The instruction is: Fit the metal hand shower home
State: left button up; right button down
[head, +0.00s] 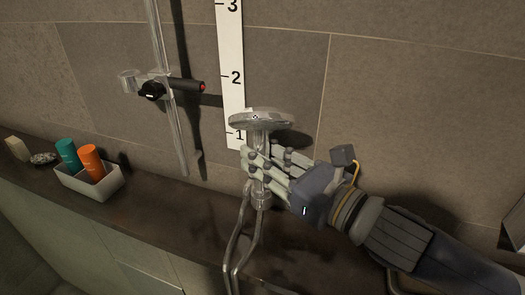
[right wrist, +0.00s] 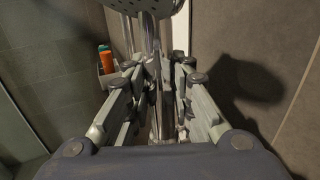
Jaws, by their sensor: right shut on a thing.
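The metal hand shower (head: 262,120) is upright with its round head on top, in front of the tiled wall. My right gripper (head: 262,168) is shut around its handle, and the hose (head: 245,232) hangs below. In the right wrist view the perforated shower head (right wrist: 152,7) shows at the top, beyond the fingers (right wrist: 158,78). The holder (head: 132,80) is on the vertical metal rail (head: 168,112), left of and above the gripper, with a black knob and a dark red-tipped lever. The hand shower is apart from the holder. My left gripper is not in view.
A white numbered scale (head: 231,60) is on the wall between rail and shower head. A dark ledge (head: 150,212) runs below. A white tray (head: 92,184) with a teal bottle (head: 68,155) and an orange bottle (head: 91,162) stands at left, also in the right wrist view (right wrist: 106,70).

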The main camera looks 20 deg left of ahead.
jog(key=shift+f, duration=0.25)
dwell(0.7)
jog(key=c, duration=1.3)
grip_release()
jog(key=shift+f, duration=0.1)
jog(key=shift+s+d, duration=0.1)
jog(key=v, duration=1.1)
jog(key=shift+s+d, duration=0.2)
jog(key=shift+d, duration=0.15)
